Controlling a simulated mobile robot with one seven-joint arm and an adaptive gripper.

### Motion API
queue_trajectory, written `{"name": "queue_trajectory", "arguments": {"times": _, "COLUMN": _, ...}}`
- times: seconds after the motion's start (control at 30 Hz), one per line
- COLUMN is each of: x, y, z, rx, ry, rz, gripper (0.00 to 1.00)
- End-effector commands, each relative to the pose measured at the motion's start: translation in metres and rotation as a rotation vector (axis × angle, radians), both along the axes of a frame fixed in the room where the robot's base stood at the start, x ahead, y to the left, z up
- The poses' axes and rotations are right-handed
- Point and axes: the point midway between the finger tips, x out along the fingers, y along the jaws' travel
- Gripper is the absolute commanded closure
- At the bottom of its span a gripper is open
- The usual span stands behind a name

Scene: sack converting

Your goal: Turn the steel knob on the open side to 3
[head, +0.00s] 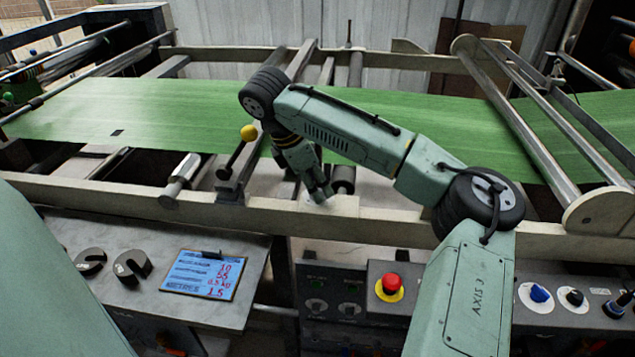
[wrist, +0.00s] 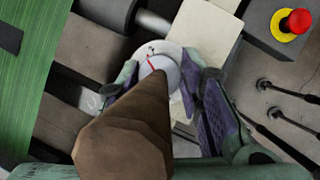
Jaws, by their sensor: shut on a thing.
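The steel knob (wrist: 168,72) shows in the wrist view as a pale round piece with a red line across its face. Small dark marks near its rim are too small to read. My gripper (wrist: 160,75) has one finger on each side of the knob and is shut on it. In the head view my gripper (head: 320,192) points down at the machine's near rail, and it hides the knob there. A brown tapered cylinder (wrist: 125,140) fills the lower middle of the wrist view and covers part of the knob and fingers; I cannot tell what it is.
Green web (head: 120,108) runs across the machine behind my gripper. A yellow-ball lever (head: 248,133) stands just left of my wrist. A red emergency button (head: 391,286) sits on the front panel.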

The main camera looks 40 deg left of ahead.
Motion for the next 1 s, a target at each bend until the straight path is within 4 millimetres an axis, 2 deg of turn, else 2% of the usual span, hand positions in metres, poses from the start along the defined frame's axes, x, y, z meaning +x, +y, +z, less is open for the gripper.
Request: {"name": "queue_trajectory", "arguments": {"times": 1.0, "x": 0.0041, "y": 0.0038, "z": 0.001, "rx": 0.007, "ry": -0.002, "rz": -0.969, "gripper": 0.94}}
